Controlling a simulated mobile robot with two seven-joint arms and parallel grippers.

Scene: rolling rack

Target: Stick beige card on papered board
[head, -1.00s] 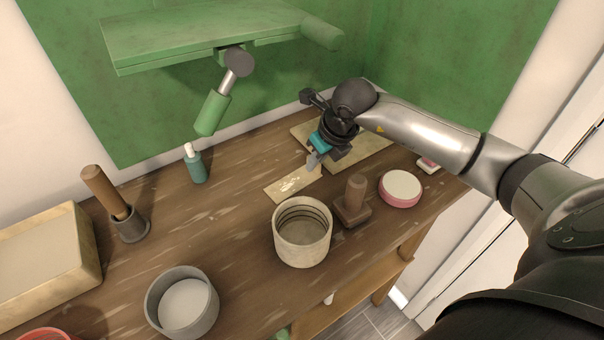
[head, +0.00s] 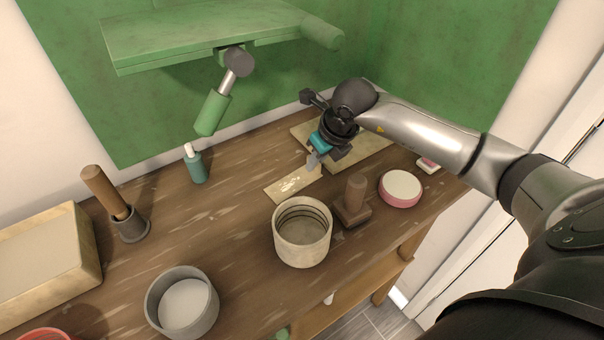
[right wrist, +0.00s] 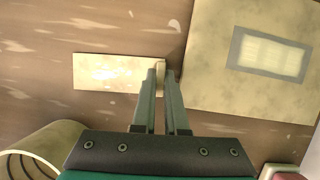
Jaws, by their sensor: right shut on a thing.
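The beige card (head: 290,186) is a flat pale strip with whitish patches, lying on the wooden worktop; it also shows in the right wrist view (right wrist: 108,72). The papered board (head: 366,158) is a larger yellowish panel to its right. In the right wrist view the board (right wrist: 207,62) bears a pale rectangle with a grey border. My right gripper (head: 314,163) is shut on the card's end nearest the board. Its fingertips (right wrist: 161,72) are beside the board's edge; I cannot tell if they touch it. My left gripper is not in view.
A beige round pot (head: 302,250), a wooden-handled block (head: 353,205) and a pink round tin (head: 400,188) stand in front. A teal bottle (head: 196,167) stands behind to the left. A green shelf (head: 200,35) overhangs the back.

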